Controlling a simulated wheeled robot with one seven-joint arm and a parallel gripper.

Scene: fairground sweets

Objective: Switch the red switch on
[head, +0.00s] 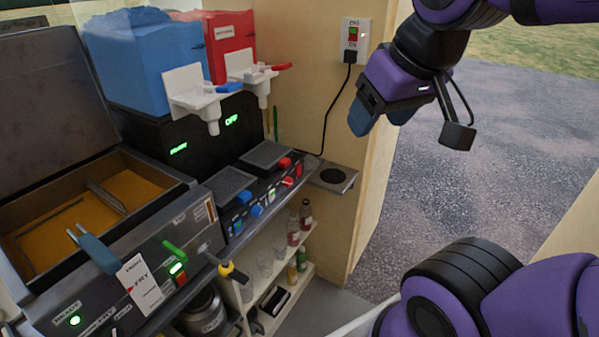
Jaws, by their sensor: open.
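My gripper (384,116) hangs open and empty at the upper right, in front of the wooden wall and to the right of the drinks machine. On the drinks machine's front panel, red switches (288,182) sit below a red knob (285,162), at the right end. Blue switches (257,210) and a blue knob (244,197) are to their left. Green displays glow on the black housing; the right one (231,120) seems to read OFF. A wall socket (353,40) also has a small red and green switch with a red light. My gripper is apart from all of these.
A blue tank (137,60) and a red tank (230,42) have white taps jutting forward. A fryer (130,265) with an open lid stands at the left. A black cord (335,105) hangs from the socket. Bottles (305,214) stand on a low shelf. Open ground lies to the right.

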